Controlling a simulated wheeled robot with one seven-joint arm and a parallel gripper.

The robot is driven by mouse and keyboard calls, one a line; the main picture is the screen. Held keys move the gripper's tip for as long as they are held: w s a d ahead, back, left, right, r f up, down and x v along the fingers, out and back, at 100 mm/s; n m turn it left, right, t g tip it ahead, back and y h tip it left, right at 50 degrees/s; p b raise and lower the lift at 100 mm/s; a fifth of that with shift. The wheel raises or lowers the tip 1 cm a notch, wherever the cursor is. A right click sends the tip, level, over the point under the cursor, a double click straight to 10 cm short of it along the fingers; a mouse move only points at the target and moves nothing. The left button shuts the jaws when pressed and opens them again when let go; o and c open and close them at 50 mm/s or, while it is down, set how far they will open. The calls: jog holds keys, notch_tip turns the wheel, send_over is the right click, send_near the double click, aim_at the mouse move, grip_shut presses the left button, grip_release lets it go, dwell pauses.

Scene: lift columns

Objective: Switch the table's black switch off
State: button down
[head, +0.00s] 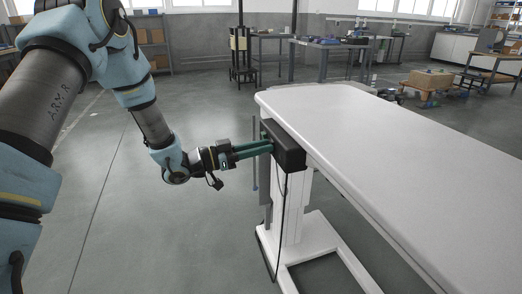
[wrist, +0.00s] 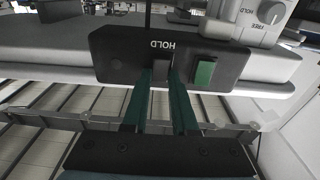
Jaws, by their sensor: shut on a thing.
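The white table (head: 380,140) has a black control box (head: 291,157) at its near left corner, under the top's edge. In the wrist view the box (wrist: 120,60) is marked HOLD, and the black switch (wrist: 160,70) sits below that word. A green button (wrist: 204,74) is to its right. My gripper (head: 268,146) reaches in from the left with its green fingers at the box face. In the wrist view my gripper (wrist: 160,82) is shut on the black switch, one fingertip on each side. The switch's position cannot be told.
A black cable (head: 281,230) hangs from the box beside the white table leg (head: 293,205). The floor left of the table is clear. Workbenches (head: 330,48) stand far behind.

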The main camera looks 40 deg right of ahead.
jog(key=h+b, duration=0.1)
jog(key=g+h+b, duration=0.1)
jog(key=b, duration=0.1)
jog(key=shift+f+h+b, duration=0.3)
jog(key=shift+f, duration=0.1)
jog(key=c, duration=0.7)
grip_release()
jog(key=v, duration=1.1)
